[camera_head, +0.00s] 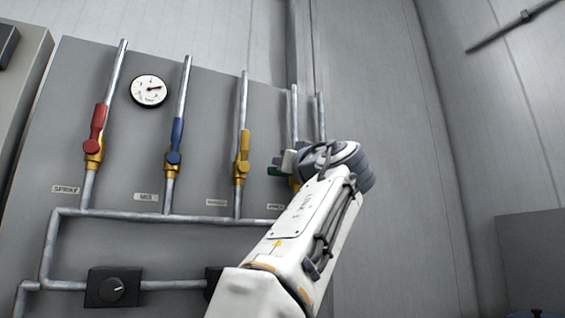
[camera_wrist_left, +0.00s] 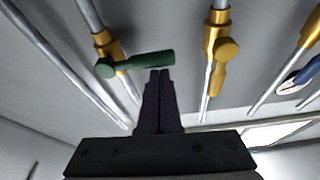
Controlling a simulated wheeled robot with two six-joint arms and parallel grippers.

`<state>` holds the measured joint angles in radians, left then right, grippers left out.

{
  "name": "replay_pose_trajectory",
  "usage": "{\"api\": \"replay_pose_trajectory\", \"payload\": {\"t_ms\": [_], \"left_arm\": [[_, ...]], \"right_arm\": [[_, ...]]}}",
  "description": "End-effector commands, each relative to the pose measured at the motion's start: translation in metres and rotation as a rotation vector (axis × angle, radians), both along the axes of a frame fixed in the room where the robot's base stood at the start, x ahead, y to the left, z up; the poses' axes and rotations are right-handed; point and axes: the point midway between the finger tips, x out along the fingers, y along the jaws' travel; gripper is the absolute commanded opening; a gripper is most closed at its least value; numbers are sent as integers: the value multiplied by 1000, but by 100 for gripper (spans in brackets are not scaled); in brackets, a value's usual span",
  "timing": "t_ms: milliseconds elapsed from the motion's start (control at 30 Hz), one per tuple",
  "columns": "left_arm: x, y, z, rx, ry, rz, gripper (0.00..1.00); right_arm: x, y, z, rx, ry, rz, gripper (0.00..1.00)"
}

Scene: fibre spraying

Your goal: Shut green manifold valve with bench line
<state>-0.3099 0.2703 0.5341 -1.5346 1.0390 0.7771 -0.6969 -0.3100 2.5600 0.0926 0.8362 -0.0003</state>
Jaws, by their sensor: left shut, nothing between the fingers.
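The green valve handle (camera_head: 274,171) is on the panel's right-hand pipes in the head view, mostly hidden by my left wrist. In the left wrist view the green handle (camera_wrist_left: 140,62) lies crosswise to its pipe, on a brass valve body (camera_wrist_left: 108,44). My left gripper (camera_wrist_left: 160,74) is shut and empty, with its fingertips right at the free end of the green handle. I cannot tell whether they touch it. In the head view my left gripper (camera_head: 288,160) is partly hidden behind its wrist. My right gripper is not in view.
The grey panel (camera_head: 130,190) also carries a red valve (camera_head: 97,135), a blue valve (camera_head: 175,140) and a yellow valve (camera_head: 243,155), all with handles along their pipes. A gauge (camera_head: 149,90) is near the top. A black knob box (camera_head: 113,287) sits low. Right of my arm is open space.

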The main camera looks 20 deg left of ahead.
Motion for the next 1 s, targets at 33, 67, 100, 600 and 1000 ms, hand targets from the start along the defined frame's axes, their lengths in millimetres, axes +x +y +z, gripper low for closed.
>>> {"api": "replay_pose_trajectory", "payload": {"t_ms": [33, 67, 100, 600, 1000], "left_arm": [[0, 0, 1, 0, 0, 0, 0], [0, 0, 2, 0, 0, 0, 0], [0, 1, 4, 0, 0, 1, 0], [-19, -12, 26, -1, 0, 7, 0], [-59, -59, 8, 0, 0, 10, 0]], "right_arm": [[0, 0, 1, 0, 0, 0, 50], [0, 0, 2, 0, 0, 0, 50], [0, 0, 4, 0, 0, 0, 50], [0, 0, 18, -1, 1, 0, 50], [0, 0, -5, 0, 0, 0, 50]]}}
